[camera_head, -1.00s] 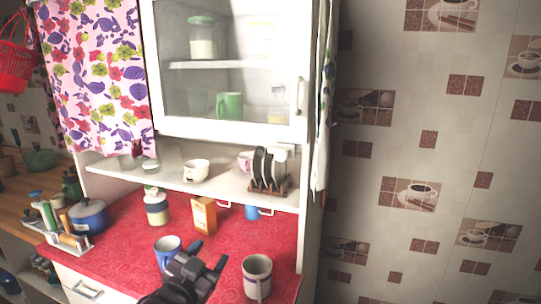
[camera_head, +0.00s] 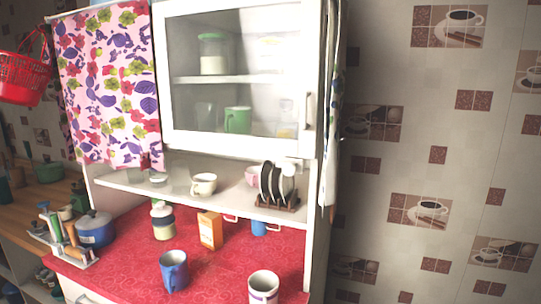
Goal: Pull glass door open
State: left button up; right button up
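The glass door (camera_head: 240,140) is the white-framed door of the upper cabinet in the middle of the head view. It looks shut. Its upright handle (camera_head: 308,111) is on the right side of the frame. Through the glass I see a jar with a green lid (camera_head: 214,55) and a green mug (camera_head: 237,120). Neither of my grippers shows in the view now.
A flowered curtain (camera_head: 108,85) hangs left of the door. The open shelf below holds a white cup (camera_head: 204,184) and a plate rack (camera_head: 278,187). The red counter (camera_head: 215,268) bears a blue mug (camera_head: 174,270), a white mug (camera_head: 263,288) and an orange box (camera_head: 210,230).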

aim_at(305, 147)
jog(key=k+u, duration=0.15)
jog(key=u, duration=0.2)
jog(key=k+u, duration=0.15)
jog(key=u, duration=0.2)
jog(key=k+u, duration=0.15)
jog(key=u, duration=0.2)
